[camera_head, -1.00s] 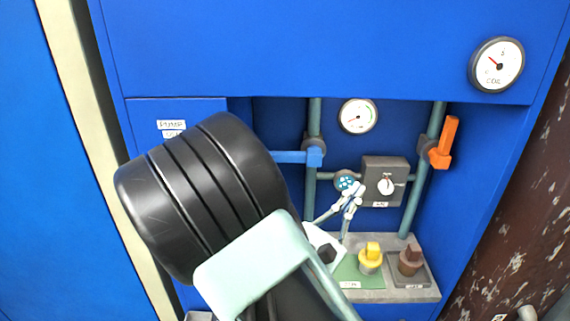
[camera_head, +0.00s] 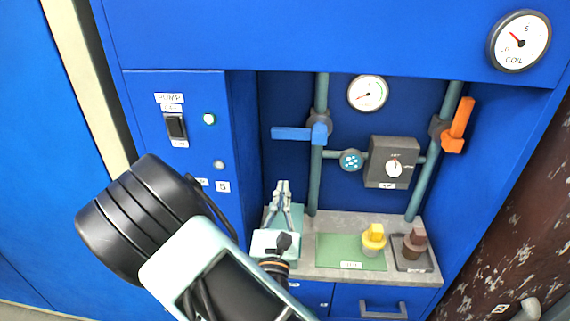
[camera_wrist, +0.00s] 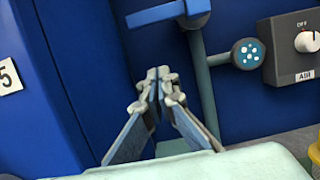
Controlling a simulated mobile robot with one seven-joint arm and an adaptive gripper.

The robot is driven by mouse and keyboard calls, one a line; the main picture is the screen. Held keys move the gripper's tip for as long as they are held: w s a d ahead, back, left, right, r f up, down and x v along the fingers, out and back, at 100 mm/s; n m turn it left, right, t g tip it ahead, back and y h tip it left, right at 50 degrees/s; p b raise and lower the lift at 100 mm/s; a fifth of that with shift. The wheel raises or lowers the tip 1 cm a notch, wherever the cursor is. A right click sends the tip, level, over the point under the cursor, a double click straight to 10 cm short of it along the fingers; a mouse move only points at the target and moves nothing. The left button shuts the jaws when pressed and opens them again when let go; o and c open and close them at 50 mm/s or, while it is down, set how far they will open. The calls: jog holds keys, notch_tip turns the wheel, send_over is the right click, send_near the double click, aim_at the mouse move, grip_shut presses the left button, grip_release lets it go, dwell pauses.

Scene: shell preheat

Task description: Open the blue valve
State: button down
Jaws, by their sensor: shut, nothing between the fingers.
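The blue valve (camera_head: 318,132) sits on the left vertical pipe. Its blue lever (camera_head: 291,133) points left, crosswise to the pipe. In the wrist view the lever (camera_wrist: 155,14) shows at the top, cut off by the frame. My gripper (camera_head: 282,184) is shut and empty, pointing up below the lever and left of the pipe. In the wrist view its fingertips (camera_wrist: 158,77) are together, apart from the lever and below it.
An orange valve lever (camera_head: 458,125) is on the right pipe. Yellow (camera_head: 374,236) and brown (camera_head: 414,240) pieces stand on the shelf. The pump panel wall (camera_head: 238,150) bounds the left.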

aim_at(299, 134)
jog(key=w+r+p, duration=0.1)
jog(key=w+r, duration=0.5)
jog(key=w, duration=0.3)
jog(key=shift+w+d+r+p, duration=0.15)
jog(key=shift+d+p, duration=0.05)
jog(key=shift+p, duration=0.15)
jog(key=shift+a+r, duration=0.1)
jog(key=shift+r+m, duration=0.15)
jog(key=shift+m, duration=0.25)
